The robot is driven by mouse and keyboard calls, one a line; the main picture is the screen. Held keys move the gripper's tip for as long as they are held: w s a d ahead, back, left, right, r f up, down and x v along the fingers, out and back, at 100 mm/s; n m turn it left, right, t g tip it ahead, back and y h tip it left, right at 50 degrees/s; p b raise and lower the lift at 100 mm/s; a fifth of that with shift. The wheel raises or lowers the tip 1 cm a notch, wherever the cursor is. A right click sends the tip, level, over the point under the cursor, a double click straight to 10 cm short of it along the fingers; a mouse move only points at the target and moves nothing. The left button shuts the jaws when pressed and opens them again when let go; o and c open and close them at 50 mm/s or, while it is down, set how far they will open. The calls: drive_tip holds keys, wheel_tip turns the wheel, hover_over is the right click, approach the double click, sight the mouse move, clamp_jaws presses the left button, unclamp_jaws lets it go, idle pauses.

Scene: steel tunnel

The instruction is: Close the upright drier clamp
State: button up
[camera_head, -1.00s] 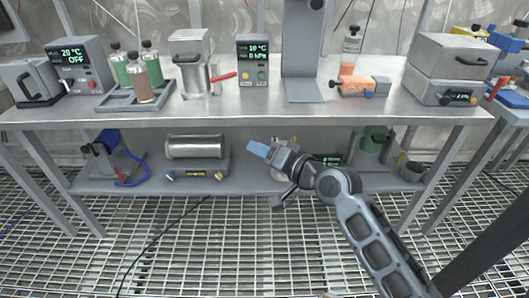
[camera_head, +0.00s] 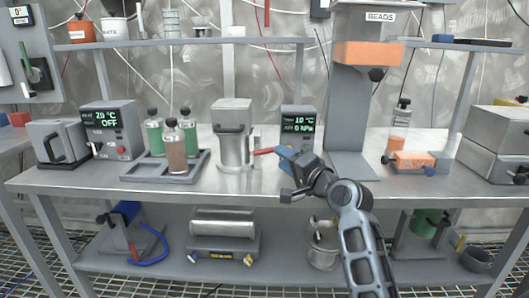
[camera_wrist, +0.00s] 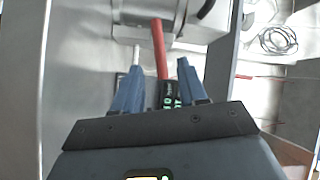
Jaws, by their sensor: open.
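The upright drier (camera_head: 233,150) is a steel cylinder with a box-shaped head and dark handle, standing on the bench. Its red clamp lever (camera_head: 263,151) sticks out to the right, roughly level. My gripper (camera_head: 283,154) is just right of the lever's end. In the wrist view, my gripper (camera_wrist: 159,66) is open with two blue fingers. The red lever (camera_wrist: 159,45) shows between them, nearer the left finger in part, and reaches up to the drier body (camera_wrist: 180,20). I cannot tell whether a finger touches it.
A control box (camera_head: 298,127) with a green display stands behind my gripper. A tray (camera_head: 150,170) with several bottles is left of the drier. A tall grey column (camera_head: 347,120) stands to the right. A shelf (camera_head: 185,45) runs above the bench.

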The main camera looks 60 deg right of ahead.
sight(270, 150)
drive_tip(key=x, duration=0.7)
clamp_jaws()
idle(0.3)
drive_tip(key=shift+a, duration=0.1)
